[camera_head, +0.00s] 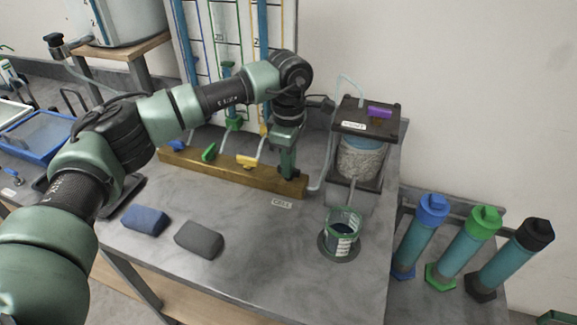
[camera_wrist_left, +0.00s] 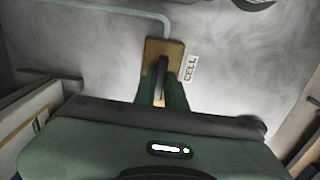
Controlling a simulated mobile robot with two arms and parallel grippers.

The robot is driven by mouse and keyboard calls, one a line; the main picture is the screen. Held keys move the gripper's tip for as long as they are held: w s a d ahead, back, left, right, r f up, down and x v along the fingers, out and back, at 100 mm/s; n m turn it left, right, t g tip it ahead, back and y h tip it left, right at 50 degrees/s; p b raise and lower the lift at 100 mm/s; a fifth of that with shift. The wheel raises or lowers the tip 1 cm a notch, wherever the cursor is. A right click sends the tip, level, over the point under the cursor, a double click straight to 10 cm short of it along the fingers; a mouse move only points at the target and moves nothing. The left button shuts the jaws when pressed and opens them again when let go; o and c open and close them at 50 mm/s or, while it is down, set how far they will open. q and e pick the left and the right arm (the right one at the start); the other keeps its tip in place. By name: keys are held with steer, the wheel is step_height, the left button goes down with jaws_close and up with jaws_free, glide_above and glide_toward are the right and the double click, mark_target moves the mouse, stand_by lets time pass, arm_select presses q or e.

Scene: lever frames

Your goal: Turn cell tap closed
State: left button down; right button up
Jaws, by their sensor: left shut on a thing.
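The brass manifold block (camera_head: 230,178) lies along the bench with blue, green and yellow tap levers on it. The cell tap is at its right end, by the CELL label (camera_head: 281,203). In the head view my left gripper (camera_head: 288,172) points down over that end and hides the tap. In the left wrist view the cell tap's dark lever (camera_wrist_left: 161,72) stands between the fingers of my left gripper (camera_wrist_left: 162,88), which are shut on it. The block's end (camera_wrist_left: 175,50) and the CELL label (camera_wrist_left: 190,69) show there too. My right gripper is not in view.
A blue sponge-like block (camera_head: 146,220) and a grey one (camera_head: 199,239) lie at the front. A green-rimmed cup (camera_head: 341,232) stands at the right, before a column cell (camera_head: 361,158) in a stand. Capped cylinders (camera_head: 471,245) stand further right. Thin tubing runs from the manifold.

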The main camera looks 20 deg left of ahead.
arm_select(q)
steer(key=shift+r, duration=0.1)
stand_by(0.4)
steer(key=c, duration=1.5)
jaws_free()
steer(key=shift+o, duration=0.2)
step_height(320, 180, up, 8)
steer(key=shift+f+b, duration=0.15)
steer(key=shift+b, duration=0.55)
